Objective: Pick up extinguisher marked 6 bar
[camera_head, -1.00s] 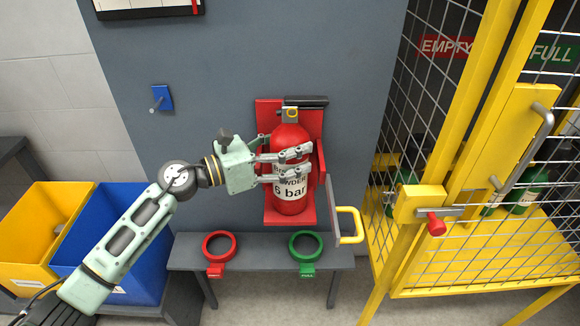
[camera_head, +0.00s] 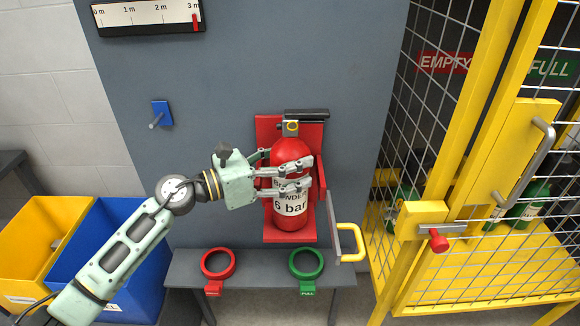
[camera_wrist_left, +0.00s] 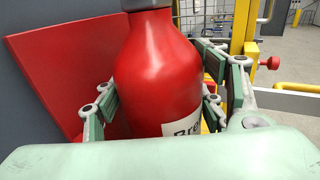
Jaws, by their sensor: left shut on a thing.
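The red extinguisher (camera_head: 291,212) marked "6 bar" stands upright in a red wall bracket (camera_head: 262,130) on the grey panel. My left gripper (camera_head: 284,178) comes in from the left and is shut on the extinguisher's body, above the "6 bar" print. In the left wrist view the extinguisher (camera_wrist_left: 160,70) stands between the gripper's green finger pads (camera_wrist_left: 160,105), one on each side. A bracket arm with a yellow handle (camera_head: 352,242) stands open to the right. My right gripper is not in view.
A grey bench (camera_head: 260,270) below carries a red ring (camera_head: 218,264) and a green ring (camera_head: 306,263). A yellow mesh cage (camera_head: 470,270) with green cylinders stands at the right. Blue (camera_head: 150,270) and yellow (camera_head: 25,235) bins stand at the left. A blue peg (camera_head: 162,112) sticks out of the panel.

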